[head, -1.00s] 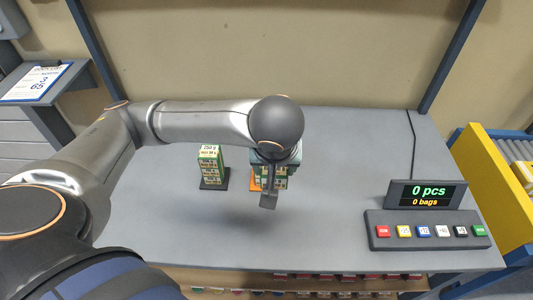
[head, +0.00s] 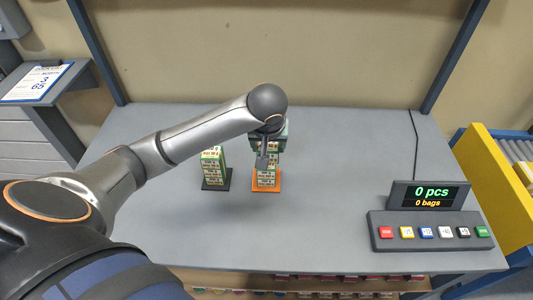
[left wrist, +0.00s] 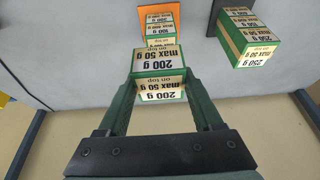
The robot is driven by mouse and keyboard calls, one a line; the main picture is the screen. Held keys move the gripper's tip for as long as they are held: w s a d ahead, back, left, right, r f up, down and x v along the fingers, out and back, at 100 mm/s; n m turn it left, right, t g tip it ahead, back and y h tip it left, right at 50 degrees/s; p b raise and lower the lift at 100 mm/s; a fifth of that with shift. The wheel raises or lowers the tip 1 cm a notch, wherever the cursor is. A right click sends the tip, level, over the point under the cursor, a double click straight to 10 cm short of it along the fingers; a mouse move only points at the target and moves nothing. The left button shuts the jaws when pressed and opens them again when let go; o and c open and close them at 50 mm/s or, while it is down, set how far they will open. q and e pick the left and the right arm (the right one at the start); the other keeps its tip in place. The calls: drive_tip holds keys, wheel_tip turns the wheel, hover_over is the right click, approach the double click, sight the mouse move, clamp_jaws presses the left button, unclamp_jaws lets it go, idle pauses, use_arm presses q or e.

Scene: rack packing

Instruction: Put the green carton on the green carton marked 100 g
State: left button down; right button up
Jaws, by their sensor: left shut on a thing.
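My left gripper (left wrist: 160,100) is shut on a green carton (left wrist: 158,62) whose label reads 200 g, max 50 g on top. In the head view my left gripper (head: 265,150) is over the orange mat, and its own body partly hides the held carton. A green carton (left wrist: 160,28) stands on the orange mat (head: 259,188), just beyond the held one in the wrist view; its small print is hard to read. I cannot tell whether the two cartons touch. My right gripper is not in view.
A green stack labelled 250 g (left wrist: 248,40) stands on a black mat (head: 225,184) to the left in the head view. A button panel with a display (head: 428,215) is at the right. The front middle of the grey table (head: 300,230) is clear.

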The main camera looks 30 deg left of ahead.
use_arm(q)
drive_tip(key=shift+w+a+f, duration=0.35)
drive_tip(key=shift+w+f, duration=0.05)
drive_tip(key=shift+f, duration=0.2)
drive_tip(key=shift+w+a+f, duration=0.35)
drive_tip(key=shift+w+f, duration=0.05)
drive_tip(key=shift+f, duration=0.2)
drive_tip(key=x, duration=0.3)
drive_tip(key=shift+s+f, duration=0.15)
drive_tip(key=shift+s, duration=0.05)
drive_tip(key=shift+f, duration=0.45)
drive_tip(key=shift+c, duration=0.2)
unclamp_jaws()
drive_tip(key=shift+f, duration=0.15)
